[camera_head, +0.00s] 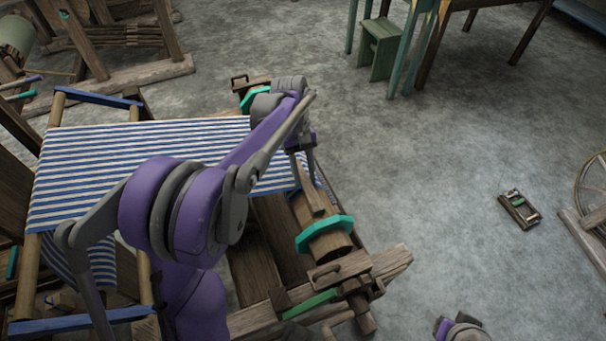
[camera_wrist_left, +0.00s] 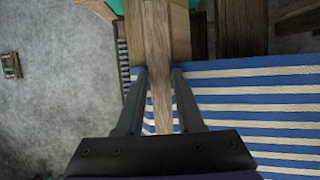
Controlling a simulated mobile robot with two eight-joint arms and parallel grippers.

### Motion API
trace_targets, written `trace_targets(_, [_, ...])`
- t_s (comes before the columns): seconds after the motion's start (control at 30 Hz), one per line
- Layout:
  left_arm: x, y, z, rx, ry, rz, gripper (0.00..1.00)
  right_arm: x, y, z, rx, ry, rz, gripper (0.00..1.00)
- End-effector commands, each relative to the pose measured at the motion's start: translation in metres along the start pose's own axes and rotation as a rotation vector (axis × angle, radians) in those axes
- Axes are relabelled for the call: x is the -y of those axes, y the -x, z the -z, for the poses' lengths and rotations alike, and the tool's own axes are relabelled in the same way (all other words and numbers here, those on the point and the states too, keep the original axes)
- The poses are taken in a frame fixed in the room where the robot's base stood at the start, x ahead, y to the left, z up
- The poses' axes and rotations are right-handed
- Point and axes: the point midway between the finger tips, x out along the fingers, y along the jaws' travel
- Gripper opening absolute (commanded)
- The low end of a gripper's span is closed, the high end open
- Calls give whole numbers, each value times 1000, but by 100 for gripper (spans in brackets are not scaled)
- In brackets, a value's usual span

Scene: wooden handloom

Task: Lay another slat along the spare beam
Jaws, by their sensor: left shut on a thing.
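My left gripper (camera_head: 304,160) reaches down over the front beam of the loom and is shut on a narrow wooden slat (camera_head: 314,197). In the left wrist view the same slat (camera_wrist_left: 158,60) runs lengthwise between the two fingers of the gripper (camera_wrist_left: 159,75). The beam (camera_head: 327,245) is a brown wooden roller with teal end discs. It also shows under the slat in the left wrist view (camera_wrist_left: 180,38). I cannot tell whether the slat touches it. Blue and white striped cloth (camera_head: 120,150) stretches to the beam. My right gripper is out of view.
The loom frame's end block (camera_head: 345,268) and a green bar (camera_head: 311,305) lie near the beam. A small wooden object (camera_head: 520,209) lies on the floor at right, near a wheel (camera_head: 592,190). A green stool (camera_head: 379,50) stands behind. Grey floor between is clear.

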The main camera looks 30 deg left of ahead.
Motion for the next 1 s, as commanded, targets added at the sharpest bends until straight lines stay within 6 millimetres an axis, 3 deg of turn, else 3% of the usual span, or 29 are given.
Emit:
trace_targets(0.03, [0,0,0,0,0,0,0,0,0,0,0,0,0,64])
trace_targets(0.07, [0,0,0,0,0,0,38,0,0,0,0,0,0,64])
trace_targets(0.2, [0,0,0,0,0,0,64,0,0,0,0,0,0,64])
trace_targets(0.27, [0,0,0,0,0,0,72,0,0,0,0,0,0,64])
trace_targets(0.53, [0,0,0,0,0,0,72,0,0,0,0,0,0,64])
trace_targets(0.67, [0,10,0,0,0,0,72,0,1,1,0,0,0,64])
trace_targets(1.0, [0,76,0,0,0,0,72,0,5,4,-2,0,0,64])
